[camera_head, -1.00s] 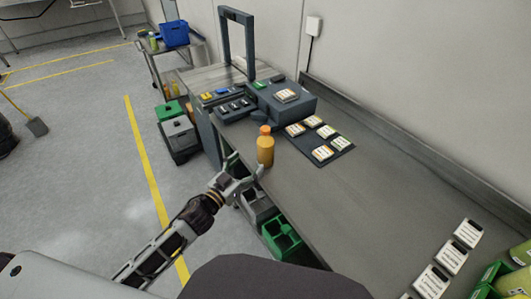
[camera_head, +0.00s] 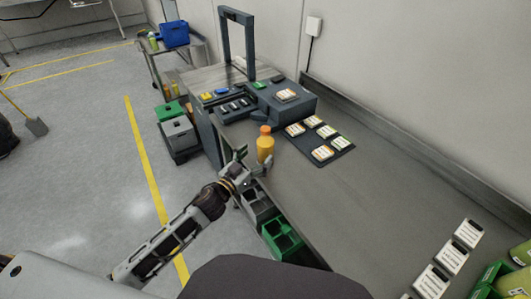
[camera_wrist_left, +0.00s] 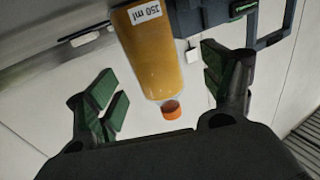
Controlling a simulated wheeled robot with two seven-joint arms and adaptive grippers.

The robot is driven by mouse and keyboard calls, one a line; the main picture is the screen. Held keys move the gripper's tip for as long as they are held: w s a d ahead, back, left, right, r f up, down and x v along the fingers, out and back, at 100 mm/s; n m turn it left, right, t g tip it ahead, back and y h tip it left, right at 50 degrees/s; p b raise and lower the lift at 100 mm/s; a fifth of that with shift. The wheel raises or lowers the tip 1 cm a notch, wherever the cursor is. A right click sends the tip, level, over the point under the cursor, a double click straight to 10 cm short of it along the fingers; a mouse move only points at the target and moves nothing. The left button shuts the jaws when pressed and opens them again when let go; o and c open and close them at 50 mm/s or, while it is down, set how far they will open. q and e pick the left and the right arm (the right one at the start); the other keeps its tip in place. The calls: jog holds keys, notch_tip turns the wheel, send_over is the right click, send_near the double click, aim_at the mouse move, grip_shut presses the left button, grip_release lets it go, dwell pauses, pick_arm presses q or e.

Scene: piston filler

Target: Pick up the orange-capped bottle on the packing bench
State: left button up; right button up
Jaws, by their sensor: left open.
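The orange-capped bottle (camera_head: 265,147) stands upright on the packing bench (camera_head: 330,205), near its front edge. It holds amber contents. In the left wrist view the bottle (camera_wrist_left: 153,55) shows upside down, with its orange cap and a "150 ml" label, between the two fingers. My left gripper (camera_head: 253,162) is open at the bench edge, close to the bottle's near side. The wrist view shows its open fingers (camera_wrist_left: 160,88) apart on either side of the bottle, with gaps to it. My right gripper is not in view.
A dark mat (camera_head: 325,146) with several labelled packets lies right of the bottle. A grey machine (camera_head: 290,104) stands behind it. Green and grey bins (camera_head: 282,240) sit below the bench edge. Bare bench top lies to the front right.

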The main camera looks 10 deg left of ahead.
aim_at(266, 128)
pick_arm(q)
jog(key=shift+w+d, duration=0.1)
jog(key=shift+w, duration=0.05)
jog(key=shift+d+x, duration=0.2)
jog(key=shift+x, duration=2.15)
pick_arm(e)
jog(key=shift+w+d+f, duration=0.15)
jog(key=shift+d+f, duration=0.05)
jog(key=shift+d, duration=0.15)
pick_arm(q)
jog(key=shift+c, duration=0.4)
jog(key=c, duration=1.4)
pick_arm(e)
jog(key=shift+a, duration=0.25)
pick_arm(q)
jog(key=shift+r, duration=0.2)
jog(key=shift+r, duration=0.6)
notch_tip(266, 128, up, 7)
jog(key=shift+r+p, duration=0.2)
jog(key=shift+p, duration=0.5)
jog(key=shift+r, duration=0.55)
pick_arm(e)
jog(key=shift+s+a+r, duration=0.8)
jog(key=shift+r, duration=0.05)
